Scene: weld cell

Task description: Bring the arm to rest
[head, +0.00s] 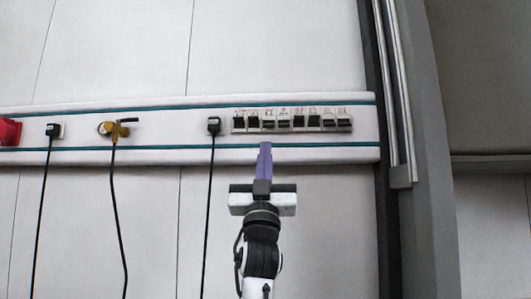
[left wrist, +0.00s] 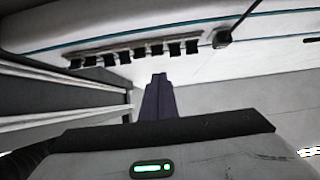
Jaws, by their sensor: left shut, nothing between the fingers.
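My left gripper (head: 265,148) is in the head view, reaching up from the bottom centre, with its purple fingers together and nothing between them. Its tips show just below the row of switches (head: 291,120) on the wall rail. In the left wrist view the shut fingers (left wrist: 158,80) point up toward the rail, and the switch row (left wrist: 130,54) lies above and to the left of the tips. I cannot tell whether the tips touch the rail. My right gripper is in neither view.
A white wall rail (head: 170,130) with green stripes carries black plugs (head: 214,125), a yellow plug (head: 115,129) and a red socket (head: 9,132). Black cables hang from the plugs, left of my arm. A grey vertical post (head: 425,150) stands to the right.

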